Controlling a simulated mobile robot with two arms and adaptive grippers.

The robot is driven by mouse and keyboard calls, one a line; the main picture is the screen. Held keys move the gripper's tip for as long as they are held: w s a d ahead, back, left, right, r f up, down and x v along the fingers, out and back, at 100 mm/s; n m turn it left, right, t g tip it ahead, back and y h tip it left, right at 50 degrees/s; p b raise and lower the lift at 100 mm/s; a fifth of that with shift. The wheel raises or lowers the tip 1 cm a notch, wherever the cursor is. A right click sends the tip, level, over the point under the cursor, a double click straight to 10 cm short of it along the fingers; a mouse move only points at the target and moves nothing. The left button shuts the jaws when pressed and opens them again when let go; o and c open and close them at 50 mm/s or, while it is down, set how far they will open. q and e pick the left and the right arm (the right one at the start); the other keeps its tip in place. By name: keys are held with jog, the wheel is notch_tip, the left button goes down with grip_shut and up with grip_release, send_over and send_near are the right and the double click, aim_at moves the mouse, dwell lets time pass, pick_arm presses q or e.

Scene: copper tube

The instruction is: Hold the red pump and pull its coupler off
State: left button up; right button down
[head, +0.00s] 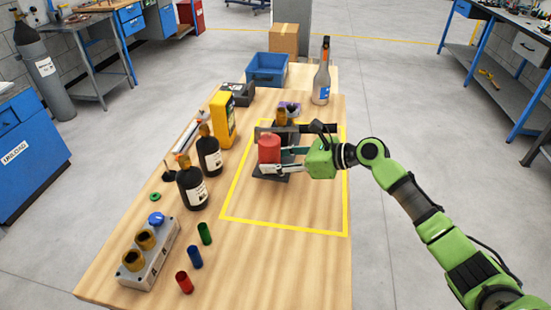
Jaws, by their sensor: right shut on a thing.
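The red pump (268,149) stands upright on a dark base plate (285,179) inside the yellow outline on the wooden table. My right gripper (270,155) reaches in from the right, its fingers shut around the red pump. A brass-coloured part (280,118) shows just behind the pump, next to a dark bracket; I cannot tell whether it is the coupler. The far side of the pump is hidden. My left gripper is not in view.
Two dark bottles (193,186) and a yellow container (223,119) stand left of the outline. A grey block with brass fittings (150,252) and small coloured cylinders (195,257) are at the front. A blue bin (267,66) and grey bottle (322,78) stand behind. The outlined area's front is clear.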

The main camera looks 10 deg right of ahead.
jog(key=b, duration=0.1)
send_over(275, 187)
jog(key=shift+t, duration=0.3)
jog(key=shift+w+d+f, duration=0.1)
jog(key=shift+w+f, duration=0.05)
jog(key=shift+f, duration=1)
jog(key=shift+w+f, duration=0.15)
jog(key=shift+f, duration=1)
jog(key=shift+s+f, duration=0.1)
jog(key=shift+f, duration=0.1)
jog(key=shift+s+f, duration=0.2)
jog(key=shift+f, duration=0.35)
jog(key=shift+r, duration=0.25)
dwell(0.5)
